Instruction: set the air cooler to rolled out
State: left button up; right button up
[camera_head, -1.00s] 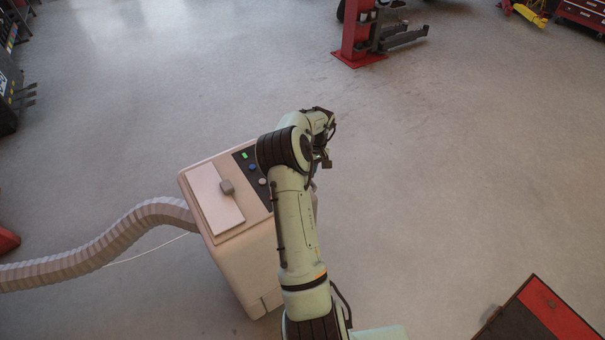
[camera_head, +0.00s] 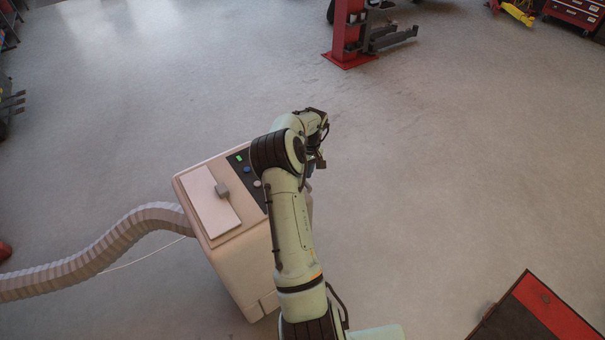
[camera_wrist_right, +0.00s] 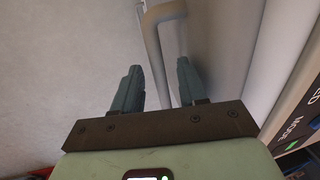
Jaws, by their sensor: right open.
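The air cooler (camera_head: 240,265) is a pale box left of my arm in the head view, with a dark control panel (camera_head: 241,157) on top and a ribbed hose (camera_head: 95,255) running off left. My right arm reaches over its right side, hiding that side and part of the panel. In the right wrist view a grey bar handle (camera_wrist_right: 153,45) stands out from the cooler's side (camera_wrist_right: 225,50). My right gripper (camera_wrist_right: 158,78) is open, with the lower part of the handle between its fingers; I cannot tell if they touch. My left gripper is not in view.
A red lift post (camera_head: 347,35) with dark arms stands at the back. A red and black cabinet (camera_head: 540,310) is at the lower right. A thin white cord (camera_head: 145,255) lies near the hose. The floor right of and beyond the cooler is clear.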

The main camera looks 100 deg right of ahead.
notch_tip(320, 180, up, 13)
jog(key=s+d+p, duration=0.1)
jog(key=s, duration=0.1)
jog(key=shift+s+p, duration=0.2)
jog(key=shift+p, duration=0.2)
jog(key=shift+d+f, duration=0.1)
jog(key=shift+f, duration=0.05)
